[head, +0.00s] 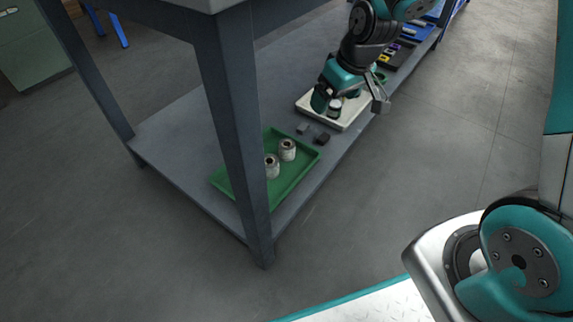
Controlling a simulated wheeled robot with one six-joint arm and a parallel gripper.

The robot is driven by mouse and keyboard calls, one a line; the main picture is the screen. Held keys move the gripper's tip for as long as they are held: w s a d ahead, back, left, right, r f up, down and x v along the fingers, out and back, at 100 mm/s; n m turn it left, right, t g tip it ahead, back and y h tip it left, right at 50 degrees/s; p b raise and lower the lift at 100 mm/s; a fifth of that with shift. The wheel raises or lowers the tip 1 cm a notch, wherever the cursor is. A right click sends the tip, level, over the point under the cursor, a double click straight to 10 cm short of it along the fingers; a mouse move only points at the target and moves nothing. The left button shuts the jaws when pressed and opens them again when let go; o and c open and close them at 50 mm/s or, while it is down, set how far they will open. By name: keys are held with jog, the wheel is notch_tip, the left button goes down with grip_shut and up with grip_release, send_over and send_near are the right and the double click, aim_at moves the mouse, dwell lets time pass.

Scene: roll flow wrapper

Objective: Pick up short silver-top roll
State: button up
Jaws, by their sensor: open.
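My gripper (350,103) is open over a pale tray (346,121) on the low shelf, its fingers spread apart. A small short roll (335,104), with a light top and a dark band, stands upright in that tray, near the left finger. In this view it appears between the two fingers, but I cannot tell how deep they reach or whether they touch it. The gripper hides part of the tray. The picture is too small to make sure that the roll's top is silver.
A green tray (292,182) nearer on the shelf (175,150) holds two whitish rolls (287,149). A table leg (238,130) stands in front. Several coloured items lie farther along the shelf.

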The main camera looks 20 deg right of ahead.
aim_at(290, 146)
jog(key=w+a+f+n+b, duration=0.1)
jog(key=w+f, duration=0.3)
jog(key=f, duration=0.4)
jog(key=w+a+f+n+b, duration=0.1)
jog(key=w+f+b, duration=0.3)
jog(key=f, duration=0.5)
jog(key=w+a+f+n+y+b, duration=0.1)
jog(key=w+a+f+b, duration=0.1)
jog(key=w+f, duration=0.4)
jog(key=shift+w+a+f+n+t, duration=0.1)
jog(key=shift+a+f+n+t, duration=0.1)
jog(key=shift+f, duration=0.55)
jog(key=shift+a+f+n+t, duration=0.1)
jog(key=shift+f+n, duration=0.1)
jog(key=shift+f, duration=0.55)
jog(key=b+x, duration=0.5)
jog(key=shift+f, duration=0.35)
jog(key=shift+a, duration=0.1)
jog(key=c, duration=1.1)
